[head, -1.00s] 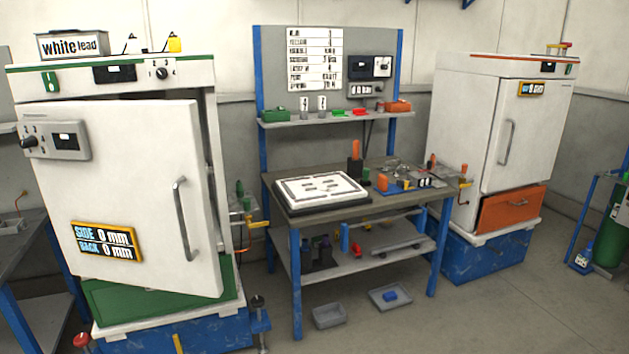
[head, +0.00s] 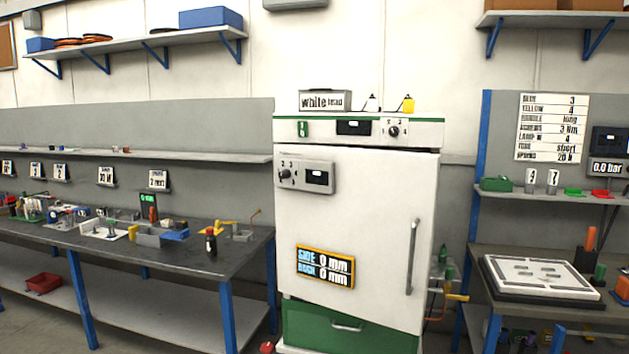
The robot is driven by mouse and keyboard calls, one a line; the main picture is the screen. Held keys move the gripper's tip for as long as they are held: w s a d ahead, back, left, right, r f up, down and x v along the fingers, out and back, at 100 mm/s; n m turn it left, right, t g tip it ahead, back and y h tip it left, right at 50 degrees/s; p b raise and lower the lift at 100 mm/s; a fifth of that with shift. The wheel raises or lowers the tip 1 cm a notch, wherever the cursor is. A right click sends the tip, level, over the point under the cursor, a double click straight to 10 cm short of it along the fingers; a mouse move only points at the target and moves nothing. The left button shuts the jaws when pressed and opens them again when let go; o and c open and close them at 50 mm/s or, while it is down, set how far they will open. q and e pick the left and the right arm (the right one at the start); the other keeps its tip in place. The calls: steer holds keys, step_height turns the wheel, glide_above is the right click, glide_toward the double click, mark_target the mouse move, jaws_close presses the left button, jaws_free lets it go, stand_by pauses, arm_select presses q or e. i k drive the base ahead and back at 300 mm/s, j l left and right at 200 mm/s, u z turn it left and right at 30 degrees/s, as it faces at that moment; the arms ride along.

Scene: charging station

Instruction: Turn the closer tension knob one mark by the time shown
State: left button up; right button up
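A white cabinet (head: 385,220) with a green stripe stands right of centre. On its door is a grey panel (head: 304,176) with a black knob (head: 285,173), numbers around it and a small dark display. A second black knob (head: 393,131) is on the cabinet's top strip, beside another display. Which of these is the closer tension knob I cannot tell. The knob pointers are too small to read. A yellow-framed sign (head: 325,267) on the door reads SIDE 0 mm, BACK 0 mm. Neither gripper is in view.
A long workbench (head: 190,262) with small parts and numbered cards is at left. A table with a white framed plate (head: 541,278) is at right, below a spec sheet (head: 552,127). A green drawer (head: 350,328) is under the cabinet door.

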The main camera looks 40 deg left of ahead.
mark_target(286, 174)
steer(key=u, duration=1.25)
